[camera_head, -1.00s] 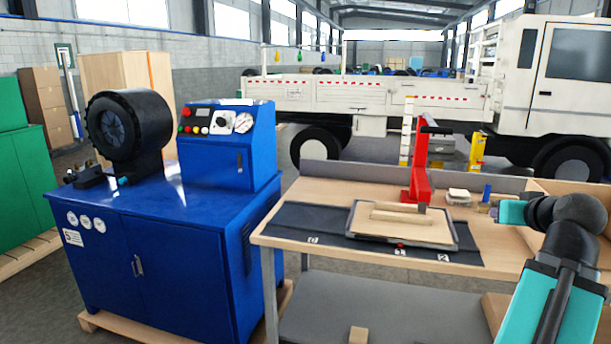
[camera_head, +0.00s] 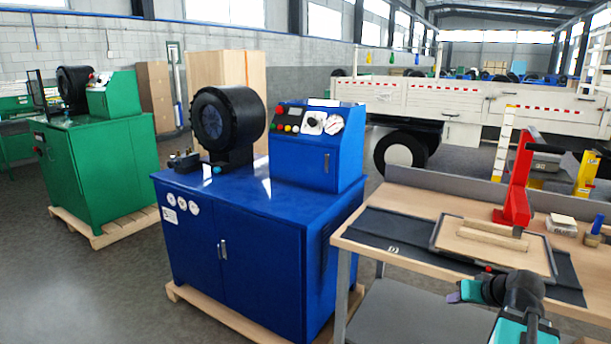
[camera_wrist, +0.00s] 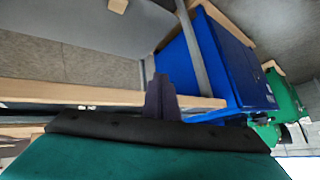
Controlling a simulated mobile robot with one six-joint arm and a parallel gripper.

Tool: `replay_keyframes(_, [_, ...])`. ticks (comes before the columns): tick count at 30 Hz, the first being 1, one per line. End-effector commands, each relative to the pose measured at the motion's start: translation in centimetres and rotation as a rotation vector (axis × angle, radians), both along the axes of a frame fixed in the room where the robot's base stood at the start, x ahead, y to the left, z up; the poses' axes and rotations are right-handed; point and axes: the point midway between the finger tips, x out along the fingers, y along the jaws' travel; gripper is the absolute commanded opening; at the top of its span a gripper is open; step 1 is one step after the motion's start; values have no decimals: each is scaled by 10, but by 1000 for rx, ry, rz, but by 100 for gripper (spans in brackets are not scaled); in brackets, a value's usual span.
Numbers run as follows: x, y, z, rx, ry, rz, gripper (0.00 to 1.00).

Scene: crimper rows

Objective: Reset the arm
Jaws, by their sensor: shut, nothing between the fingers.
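My arm is at the lower right of the head view, teal and black, folded in front of the workbench (camera_head: 400,212). My gripper (camera_head: 453,297) points left, just off the bench's front edge, with nothing in it. In the wrist view my gripper's dark fingers (camera_wrist: 160,98) are together and empty, in front of the bench edge. Part of the arm is cut off by the bottom of the head view.
A blue crimper (camera_head: 250,240) stands on a pallet left of the bench, with floor between it and a green machine (camera_head: 100,165) further left. The bench holds a tray (camera_head: 545,268) with a wooden bar and a red press (camera_head: 517,185). A white truck (camera_head: 430,97) is behind.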

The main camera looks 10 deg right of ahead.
Motion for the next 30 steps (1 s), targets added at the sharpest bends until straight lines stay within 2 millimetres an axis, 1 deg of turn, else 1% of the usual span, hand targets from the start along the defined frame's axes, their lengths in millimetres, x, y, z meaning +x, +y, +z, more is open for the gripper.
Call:
replay_keyframes(1, [6,15,-16,14,24,23,0])
replay_keyframes(6, [17,58,-63,51,96,85,0])
replay_keyframes(11, [22,100,-107,82,169,143,0])
replay_keyframes(15, [20,136,-144,103,236,191,0])
replay_keyframes(23, [5,202,-211,133,367,275,0])
replay_keyframes(30, [-23,258,-269,145,495,345,0])
